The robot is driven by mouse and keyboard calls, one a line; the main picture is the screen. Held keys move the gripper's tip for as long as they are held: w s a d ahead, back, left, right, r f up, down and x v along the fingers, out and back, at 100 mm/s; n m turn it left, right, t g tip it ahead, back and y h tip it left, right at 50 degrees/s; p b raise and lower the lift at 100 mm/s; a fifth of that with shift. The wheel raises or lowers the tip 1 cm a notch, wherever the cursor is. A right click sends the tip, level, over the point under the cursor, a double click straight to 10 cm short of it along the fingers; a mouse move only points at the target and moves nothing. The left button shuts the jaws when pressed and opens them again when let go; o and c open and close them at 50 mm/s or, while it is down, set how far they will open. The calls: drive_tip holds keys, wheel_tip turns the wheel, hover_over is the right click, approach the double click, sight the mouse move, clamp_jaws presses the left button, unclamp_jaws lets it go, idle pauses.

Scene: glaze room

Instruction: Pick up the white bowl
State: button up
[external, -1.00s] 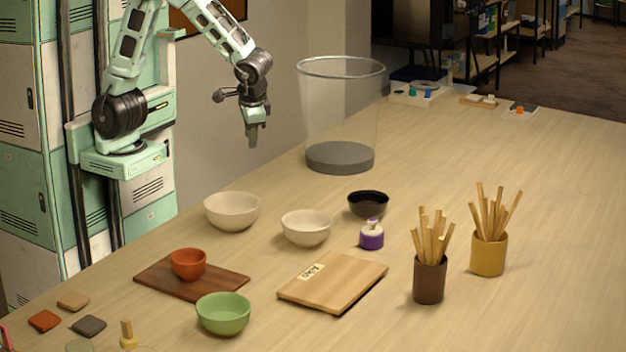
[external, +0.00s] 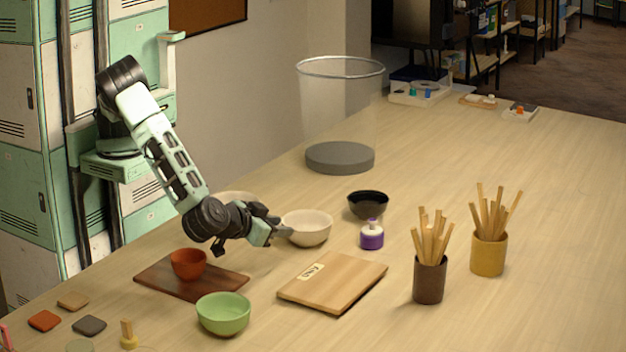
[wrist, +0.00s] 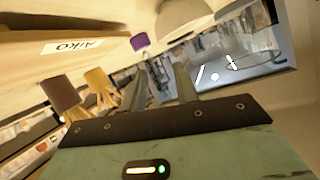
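A white bowl (external: 310,230) stands upright near the middle of the table. It appears upside down at the top of the wrist view (wrist: 182,17). A second pale bowl (external: 234,195) is mostly hidden behind my arm. My gripper (external: 284,230) is low over the table, its fingertips at the left side of the white bowl in the external view. I cannot tell whether they touch it. In the wrist view my gripper (wrist: 160,75) shows two fingers apart with nothing between them.
A black bowl (external: 368,205) and a purple jar (external: 372,238) stand right of the white bowl. A wooden board (external: 335,282) lies in front. A red cup (external: 188,264) on a dark board (external: 225,282) and a green bowl (external: 223,314) are nearby. A clear bin (external: 340,120) stands behind.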

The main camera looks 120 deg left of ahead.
sight(320, 229)
drive_tip(key=p+x, duration=0.4)
drive_tip(key=x, duration=1)
clamp_jaws()
